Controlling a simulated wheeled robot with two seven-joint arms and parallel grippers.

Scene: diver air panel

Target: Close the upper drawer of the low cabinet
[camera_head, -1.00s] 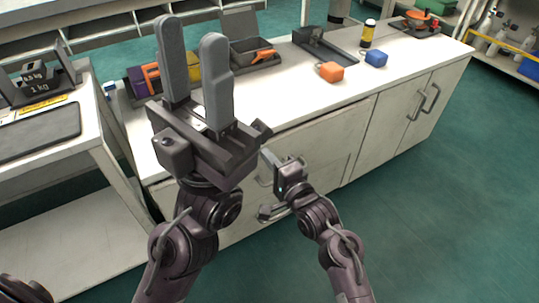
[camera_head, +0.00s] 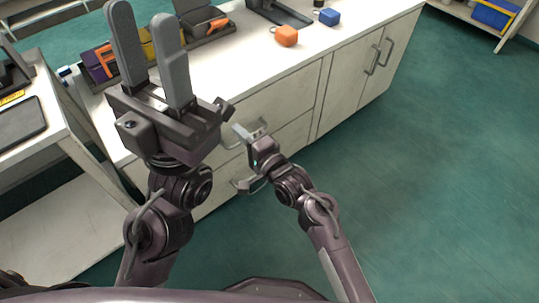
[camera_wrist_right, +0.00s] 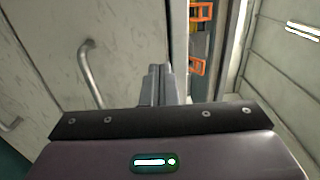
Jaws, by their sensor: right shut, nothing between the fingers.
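The low cabinet (camera_head: 345,95) stands under a white worktop, with two drawers left of its double doors. The upper drawer front (camera_head: 285,100) has a grey bar handle; that handle also shows in the right wrist view (camera_wrist_right: 88,72). How far the drawer stands out is hard to tell. My right gripper (camera_head: 250,134) is shut and empty, close to the upper drawer front by its handle. In the wrist view its fingertips (camera_wrist_right: 160,72) lie beside the handle, apart from it; contact with the front is unclear. My left gripper (camera_head: 142,15) is raised, open and empty.
The lower drawer handle (camera_head: 243,186) sits below my right gripper. A side table (camera_head: 40,155) stands left. Green floor (camera_head: 430,180) is clear at right.

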